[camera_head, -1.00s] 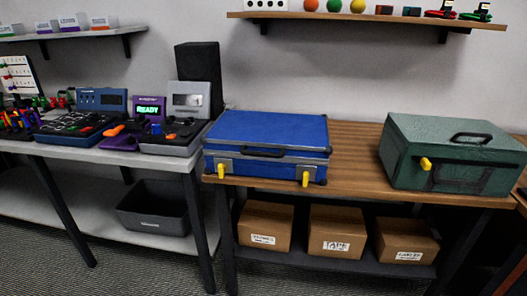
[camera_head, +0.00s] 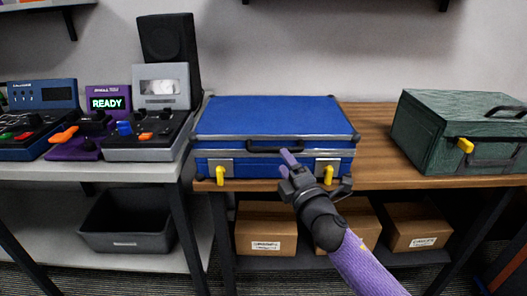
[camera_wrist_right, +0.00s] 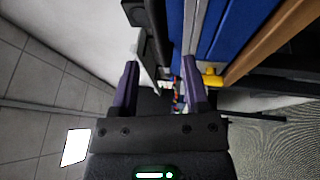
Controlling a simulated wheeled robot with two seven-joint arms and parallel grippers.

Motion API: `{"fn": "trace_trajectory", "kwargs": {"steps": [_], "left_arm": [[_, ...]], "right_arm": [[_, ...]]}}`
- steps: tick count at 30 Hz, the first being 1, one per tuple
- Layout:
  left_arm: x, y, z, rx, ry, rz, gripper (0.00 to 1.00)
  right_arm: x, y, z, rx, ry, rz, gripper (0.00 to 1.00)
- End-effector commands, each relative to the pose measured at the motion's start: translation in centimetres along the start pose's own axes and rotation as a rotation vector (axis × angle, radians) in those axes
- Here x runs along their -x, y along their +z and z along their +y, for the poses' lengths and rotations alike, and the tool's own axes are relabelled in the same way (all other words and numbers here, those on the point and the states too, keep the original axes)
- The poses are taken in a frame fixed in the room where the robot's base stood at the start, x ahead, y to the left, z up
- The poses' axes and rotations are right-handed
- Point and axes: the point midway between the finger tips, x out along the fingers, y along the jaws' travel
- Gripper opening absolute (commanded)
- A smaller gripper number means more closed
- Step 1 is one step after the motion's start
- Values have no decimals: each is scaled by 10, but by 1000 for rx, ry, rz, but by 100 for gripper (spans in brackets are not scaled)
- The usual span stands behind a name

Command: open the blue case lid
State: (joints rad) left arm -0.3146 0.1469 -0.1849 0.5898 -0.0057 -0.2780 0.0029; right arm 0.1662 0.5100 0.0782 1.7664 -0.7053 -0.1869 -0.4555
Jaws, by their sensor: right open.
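The blue case (camera_head: 270,112) sits shut on the wooden table, its lid flat. A black handle (camera_head: 262,150) is on its front, with a left yellow latch (camera_head: 220,175) and a right yellow latch (camera_head: 328,174) on either side. My right gripper (camera_head: 287,160) is in front of the case, near the handle's right part. In the right wrist view its purple fingers (camera_wrist_right: 161,75) are apart, with the blue case (camera_wrist_right: 232,28) and a yellow latch (camera_wrist_right: 212,77) beyond the right finger. Whether it touches the case, I cannot tell. My left gripper is out of view.
A green case (camera_head: 430,135) stands to the right on the wooden table (camera_head: 370,130). Consoles, one reading READY (camera_head: 108,103), stand on the left table. Cardboard boxes (camera_head: 265,225) lie on the shelf below. Bare wood separates the two cases.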

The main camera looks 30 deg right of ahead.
Motion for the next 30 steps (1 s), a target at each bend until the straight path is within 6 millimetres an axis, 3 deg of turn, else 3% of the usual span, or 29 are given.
{"fn": "trace_trajectory", "kwargs": {"steps": [3, 9, 19, 27, 30], "left_arm": [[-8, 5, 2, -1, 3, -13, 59], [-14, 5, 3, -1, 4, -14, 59], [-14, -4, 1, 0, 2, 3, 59], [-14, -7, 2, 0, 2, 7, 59], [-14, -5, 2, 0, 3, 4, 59]], "right_arm": [[-27, 0, -3, 0, 0, -1, 58], [-53, 0, -3, -2, -3, -1, 58], [-58, 0, -2, -4, -4, -1, 58], [-58, 0, -2, -4, -5, -1, 1], [-58, 0, -2, -5, -5, -1, 0]]}}
